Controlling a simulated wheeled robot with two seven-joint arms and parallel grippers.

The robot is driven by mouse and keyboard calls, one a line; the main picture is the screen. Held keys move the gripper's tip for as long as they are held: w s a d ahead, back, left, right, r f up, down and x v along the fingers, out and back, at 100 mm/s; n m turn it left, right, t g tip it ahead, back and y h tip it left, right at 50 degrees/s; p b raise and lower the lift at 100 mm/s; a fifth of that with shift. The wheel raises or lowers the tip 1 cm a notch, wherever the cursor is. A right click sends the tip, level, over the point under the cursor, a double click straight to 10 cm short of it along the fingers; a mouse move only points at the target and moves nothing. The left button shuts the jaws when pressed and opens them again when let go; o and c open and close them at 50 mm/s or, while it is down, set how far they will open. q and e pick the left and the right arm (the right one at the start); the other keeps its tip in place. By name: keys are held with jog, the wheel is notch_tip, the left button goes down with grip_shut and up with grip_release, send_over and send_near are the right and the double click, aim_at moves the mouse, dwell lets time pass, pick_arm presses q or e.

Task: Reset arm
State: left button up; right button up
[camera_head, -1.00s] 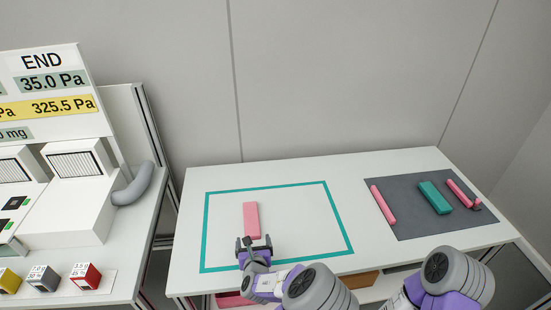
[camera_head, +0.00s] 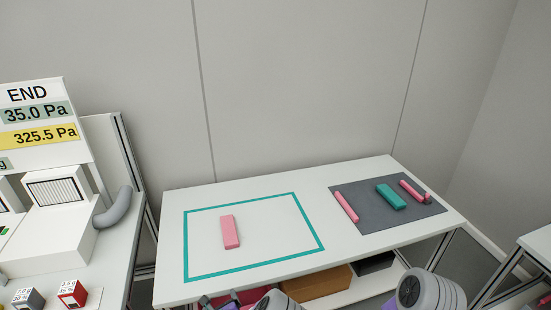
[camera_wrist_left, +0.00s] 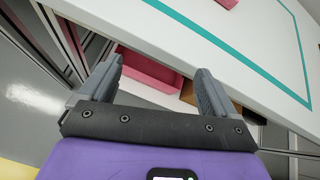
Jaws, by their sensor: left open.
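My left gripper (camera_head: 220,300) is at the bottom edge of the head view, low by the front edge of the white table (camera_head: 170,250). In the left wrist view its two grey fingers (camera_wrist_left: 157,75) are apart with nothing between them. A pink block (camera_head: 230,232) lies alone inside the teal outline (camera_head: 185,240) on the table, clear of the gripper. A bit of it also shows at the top of the left wrist view (camera_wrist_left: 228,3). A grey rounded link of my right arm shows at the bottom right; my right gripper is not visible.
A dark grey mat (camera_head: 375,222) at the table's right holds a teal block (camera_head: 391,197) and pink bars (camera_head: 345,206). A brown box (camera_head: 318,284) and a black box (camera_head: 372,264) sit on the lower shelf. White equipment (camera_head: 55,225) stands left. Another table edge (camera_head: 540,245) is at right.

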pick_arm(q)
jog(key=s+f+n+g+h, duration=0.2)
jog(key=s+f+n+g, duration=0.4)
jog(key=s+f+n, duration=0.65)
jog(key=s+d+r+n+g+h+p, duration=0.1)
jog(key=s+d+r+n+g+h, duration=0.1)
jog(key=s+n, duration=0.4)
jog(key=s+d+r+n+g+h, duration=0.2)
jog(key=s+d+n+h, duration=0.2)
jog(key=n, duration=0.9)
jog(key=shift+s+d+p, duration=0.35)
jog(key=shift+s+d, duration=0.55)
